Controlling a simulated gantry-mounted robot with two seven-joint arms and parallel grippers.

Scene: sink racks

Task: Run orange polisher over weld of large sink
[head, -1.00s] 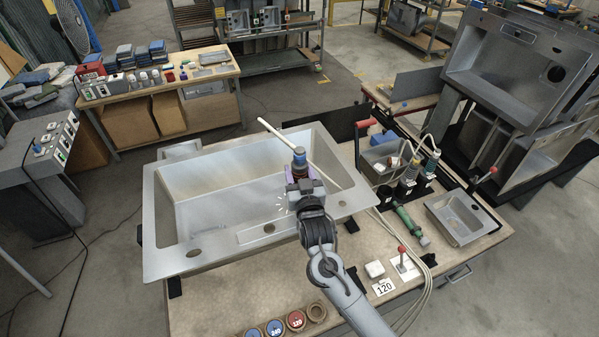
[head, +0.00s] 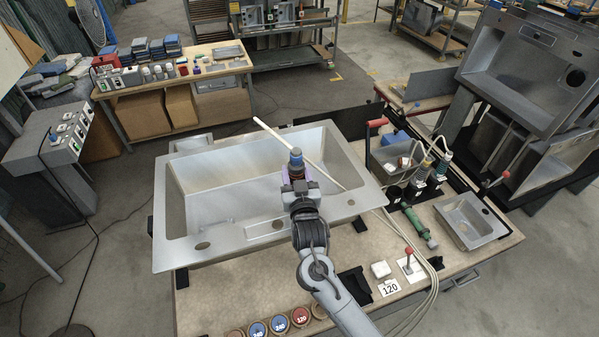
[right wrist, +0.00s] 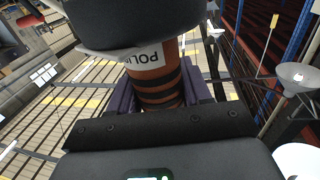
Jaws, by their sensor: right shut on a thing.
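The large sink (head: 190,252) is a wide grey steel basin lying on the workbench in the head view. My right gripper (head: 298,185) is shut on the orange polisher, over the sink's front right part. The polisher's blue-grey top (head: 296,156) and a reddish band show above the jaws. In the right wrist view the polisher (right wrist: 157,82) is orange with black bands and a white label, between the purple fingers of my gripper (right wrist: 160,103). The polisher's working end and the weld under it are hidden, so I cannot tell whether they touch. My left gripper is not in view.
A pale hose (head: 285,140) runs across the sink to the right. Other tools (head: 428,180), a green cylinder (head: 420,226) and a small sink (head: 468,220) are on the bench's right. Several abrasive discs (head: 279,325) lie at the front edge. Large sinks (head: 520,75) stand at right.

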